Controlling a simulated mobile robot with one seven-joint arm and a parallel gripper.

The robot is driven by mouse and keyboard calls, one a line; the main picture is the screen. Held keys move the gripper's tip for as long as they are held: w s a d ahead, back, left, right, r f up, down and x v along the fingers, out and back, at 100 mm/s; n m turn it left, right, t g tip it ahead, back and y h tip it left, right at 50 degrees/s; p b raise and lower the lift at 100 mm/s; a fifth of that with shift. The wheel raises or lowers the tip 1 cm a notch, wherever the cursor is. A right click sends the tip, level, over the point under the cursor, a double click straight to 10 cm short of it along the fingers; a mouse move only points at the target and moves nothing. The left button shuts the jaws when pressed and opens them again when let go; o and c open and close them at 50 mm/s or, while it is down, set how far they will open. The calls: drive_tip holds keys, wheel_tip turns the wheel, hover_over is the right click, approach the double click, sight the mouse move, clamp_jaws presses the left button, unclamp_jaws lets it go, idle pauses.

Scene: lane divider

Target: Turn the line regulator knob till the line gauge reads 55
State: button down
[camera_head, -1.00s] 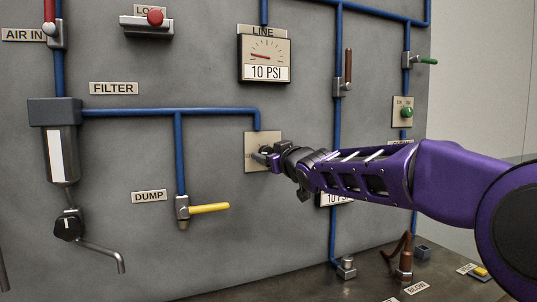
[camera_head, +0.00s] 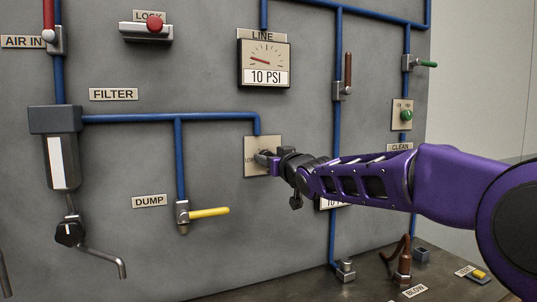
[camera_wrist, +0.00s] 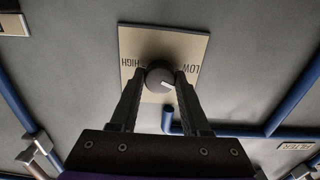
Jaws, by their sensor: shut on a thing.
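The line regulator knob (camera_wrist: 160,77) is a round dark knob with a white pointer mark, on a beige plate (camera_wrist: 190,50) marked LOW and HIGH. My gripper (camera_wrist: 160,82) is shut on the knob, one finger on each side, in the wrist view. In the head view my gripper (camera_head: 264,160) reaches the plate (camera_head: 252,143) from the right and hides most of the knob. The line gauge (camera_head: 264,60) above it reads 10 PSI, its red needle toward the left of the scale.
Blue pipes (camera_head: 215,116) run around the plate. The yellow dump lever (camera_head: 209,212) is at lower left and the filter (camera_head: 62,155) at far left. A second gauge (camera_head: 329,203), partly behind my arm, also shows 10 PSI. A green knob (camera_head: 406,115) is at right.

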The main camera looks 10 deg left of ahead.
drive_tip(key=shift+m+b, duration=1.05)
drive_tip(key=shift+m, duration=7.65)
drive_tip(key=shift+c, duration=1.9)
unclamp_jaws()
drive_tip(key=shift+d, duration=0.15)
drive_tip(key=v, duration=1.7)
